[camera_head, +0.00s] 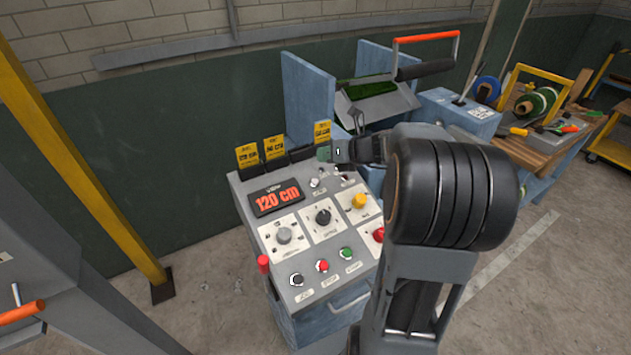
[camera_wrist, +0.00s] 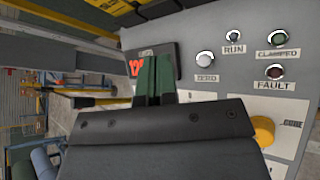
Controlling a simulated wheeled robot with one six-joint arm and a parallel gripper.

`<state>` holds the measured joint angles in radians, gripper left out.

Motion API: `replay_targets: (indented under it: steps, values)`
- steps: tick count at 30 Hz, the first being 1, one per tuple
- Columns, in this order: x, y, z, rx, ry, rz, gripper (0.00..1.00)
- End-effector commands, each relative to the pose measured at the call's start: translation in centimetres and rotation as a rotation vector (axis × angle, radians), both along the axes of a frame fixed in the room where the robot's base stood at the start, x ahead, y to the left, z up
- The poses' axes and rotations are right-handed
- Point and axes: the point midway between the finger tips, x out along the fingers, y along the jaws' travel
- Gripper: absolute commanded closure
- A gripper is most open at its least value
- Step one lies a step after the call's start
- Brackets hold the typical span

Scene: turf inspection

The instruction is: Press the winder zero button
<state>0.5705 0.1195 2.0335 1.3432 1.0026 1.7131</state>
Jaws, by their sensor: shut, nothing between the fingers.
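The control panel (camera_head: 300,255) has a display (camera_head: 277,198) reading 120 cm. In the wrist view, the round, pale zero button (camera_wrist: 205,60) sits above its ZERO label, just right of my fingertips. In the head view a small pale button (camera_head: 314,183) near the display seems to be the same one, but its label is unreadable there. My gripper (camera_head: 328,153) is shut and empty above the back of the panel. In the wrist view its dark green fingers (camera_wrist: 155,72) overlap the display, which they partly hide. I cannot tell the gap to the panel.
In the wrist view, RUN (camera_wrist: 232,36), CLAMPED (camera_wrist: 278,40) and FAULT (camera_wrist: 275,72) lamps lie near the zero button. A yellow knob (camera_head: 359,201) and coloured buttons (camera_head: 322,266) are nearer the front. Yellow cards (camera_head: 274,147) stand along the back edge. My arm hides the panel's right side.

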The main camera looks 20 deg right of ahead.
Motion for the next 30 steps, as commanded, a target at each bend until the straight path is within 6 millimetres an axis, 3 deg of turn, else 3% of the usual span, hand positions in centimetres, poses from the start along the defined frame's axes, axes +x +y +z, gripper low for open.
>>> replay_targets:
  steps: [8,24,30]
  values:
    - [0.5,0.1,-1.7,-0.001,0.000,0.002,1.00]
    - [2.6,0.3,-7.5,0.000,0.001,0.001,1.00]
    - [2.9,0.4,-8.2,-0.001,0.000,0.002,1.00]
